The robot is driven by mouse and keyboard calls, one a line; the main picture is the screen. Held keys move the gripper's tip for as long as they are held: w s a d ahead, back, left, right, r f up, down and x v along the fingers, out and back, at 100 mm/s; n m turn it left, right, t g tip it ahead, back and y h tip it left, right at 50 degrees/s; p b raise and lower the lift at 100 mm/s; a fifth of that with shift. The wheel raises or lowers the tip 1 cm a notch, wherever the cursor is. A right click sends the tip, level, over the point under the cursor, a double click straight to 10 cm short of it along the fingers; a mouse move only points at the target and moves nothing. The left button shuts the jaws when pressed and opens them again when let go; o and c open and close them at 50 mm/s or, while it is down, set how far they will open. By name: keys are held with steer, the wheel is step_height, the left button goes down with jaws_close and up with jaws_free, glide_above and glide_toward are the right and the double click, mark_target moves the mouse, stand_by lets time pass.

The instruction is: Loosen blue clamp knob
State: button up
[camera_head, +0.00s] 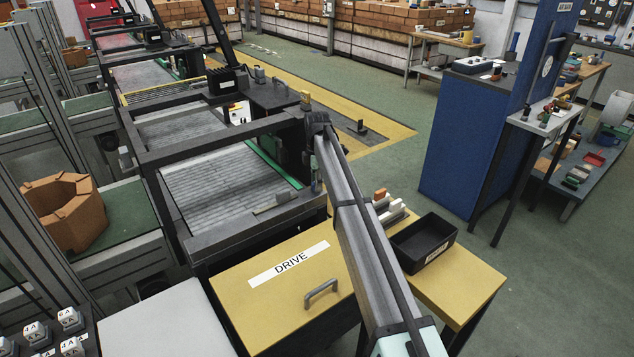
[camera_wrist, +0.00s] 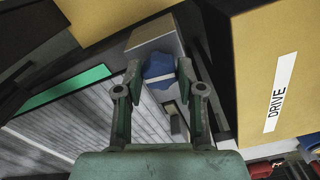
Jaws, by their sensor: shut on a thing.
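The blue clamp knob (camera_wrist: 158,66) shows in the wrist view, on a grey metal block (camera_wrist: 150,40) near the top centre. My gripper (camera_wrist: 161,80) has its two green fingers on either side of the knob, shut on it. The fingers hide the knob's edges. In the head view my arm reaches up to the side of the conveyor frame (camera_head: 250,228); the knob cannot be made out there.
A yellow cover labelled DRIVE (camera_head: 256,297) with a metal handle (camera_head: 321,292) lies close in front. A black tray (camera_head: 424,243) sits on the yellow top at right. The slatted conveyor bed (camera_head: 215,185) is behind.

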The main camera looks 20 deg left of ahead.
steer(key=shift+s+f+n, duration=0.1)
steer(key=shift+n, duration=0.2)
steer(key=o, duration=1.1)
steer(key=shift+o, duration=0.2)
step_height(320, 180, up, 12)
